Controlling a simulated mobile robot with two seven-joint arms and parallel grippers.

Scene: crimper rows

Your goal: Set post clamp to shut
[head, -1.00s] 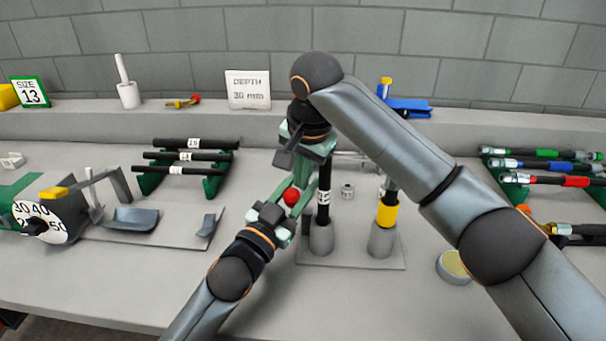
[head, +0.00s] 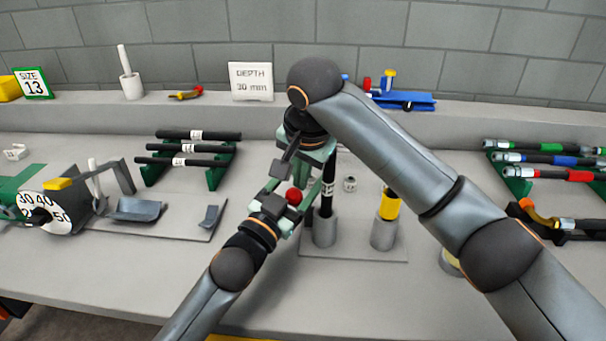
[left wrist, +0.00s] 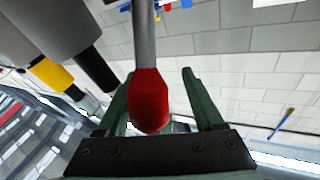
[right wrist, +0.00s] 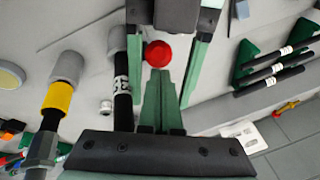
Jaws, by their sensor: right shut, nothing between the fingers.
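A red ball knob (head: 294,196) sits on a grey lever, close to the black hose (head: 327,195) that stands upright in a grey socket (head: 325,232). In the left wrist view the red knob (left wrist: 149,100) is between the fingers of my left gripper (left wrist: 165,95), with a gap beside it; that gripper is open. My left gripper (head: 283,202) comes to the knob from the lower left in the head view. My right gripper (right wrist: 160,95) is shut and empty, pointing at the knob area beside the hose. The clamp body is largely hidden by the grippers.
A second grey socket (head: 384,234) with a yellow sleeve (head: 389,205) stands to the right on the same plate (head: 345,252). Racks of black hoses (head: 187,161) are at left, coloured hoses (head: 545,154) at right. A dial device (head: 48,218) is at far left. The front table is clear.

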